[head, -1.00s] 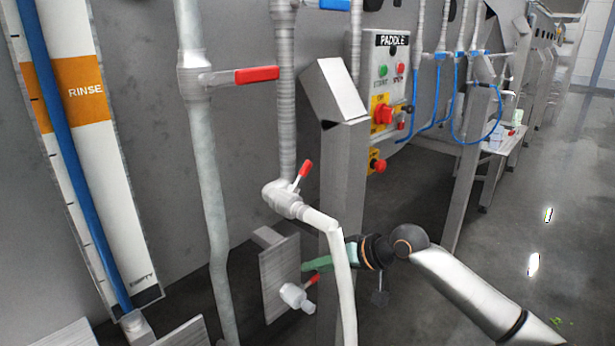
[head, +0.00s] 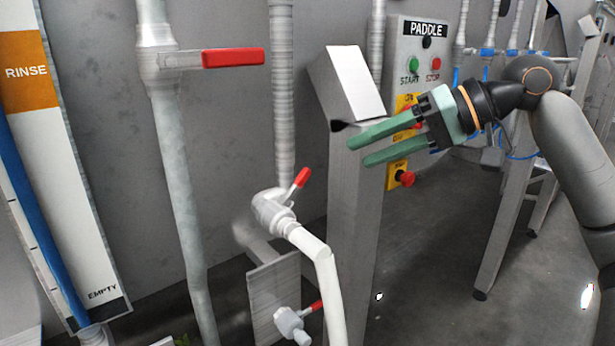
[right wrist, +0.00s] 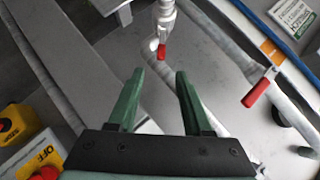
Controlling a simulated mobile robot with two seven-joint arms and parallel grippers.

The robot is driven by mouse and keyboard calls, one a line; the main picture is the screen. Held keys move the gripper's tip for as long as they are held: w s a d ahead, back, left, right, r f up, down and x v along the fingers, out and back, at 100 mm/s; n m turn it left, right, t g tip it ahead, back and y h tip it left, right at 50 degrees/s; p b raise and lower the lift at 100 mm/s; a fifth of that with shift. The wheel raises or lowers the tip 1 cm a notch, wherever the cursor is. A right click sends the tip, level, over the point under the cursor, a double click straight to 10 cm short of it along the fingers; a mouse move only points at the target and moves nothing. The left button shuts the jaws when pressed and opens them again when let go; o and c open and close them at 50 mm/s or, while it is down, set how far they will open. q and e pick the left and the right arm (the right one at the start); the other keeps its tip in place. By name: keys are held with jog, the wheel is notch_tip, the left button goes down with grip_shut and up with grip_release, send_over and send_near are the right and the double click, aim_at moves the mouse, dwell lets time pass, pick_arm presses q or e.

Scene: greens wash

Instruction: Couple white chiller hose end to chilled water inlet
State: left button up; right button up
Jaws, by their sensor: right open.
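The white hose (head: 328,285) runs up from the bottom of the head view and meets the angled outlet of a grey valve with a small red lever (head: 274,210). I cannot tell whether that joint is locked. A lower valve (head: 291,325) with a red lever sits by a metal bracket plate (head: 272,290). No label marks the chilled water inlet. My right gripper (head: 358,150) is open and empty, above and right of the hose, in front of a metal post. In the right wrist view its fingers (right wrist: 158,78) are apart, with a red lever (right wrist: 162,51) beyond them. My left gripper is not in view.
A vertical pipe with a long red handle (head: 233,58) stands at left, beside the RINSE gauge (head: 27,72). The sloped-top metal post (head: 345,220) and the PADDLE control box (head: 424,50) with its red knobs are close behind my right gripper. Open floor lies at lower right.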

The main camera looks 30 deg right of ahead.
aim_at(307, 176)
jog(key=p+x, duration=0.5)
jog(key=x, duration=0.5)
jog(key=shift+w+a+p, duration=0.3)
jog(key=shift+a+p, duration=0.05)
jog(key=shift+p, duration=0.05)
jog(key=shift+x, duration=0.85)
jog(key=shift+s+d+f, duration=0.1)
jog(key=shift+f, duration=0.05)
grip_shut()
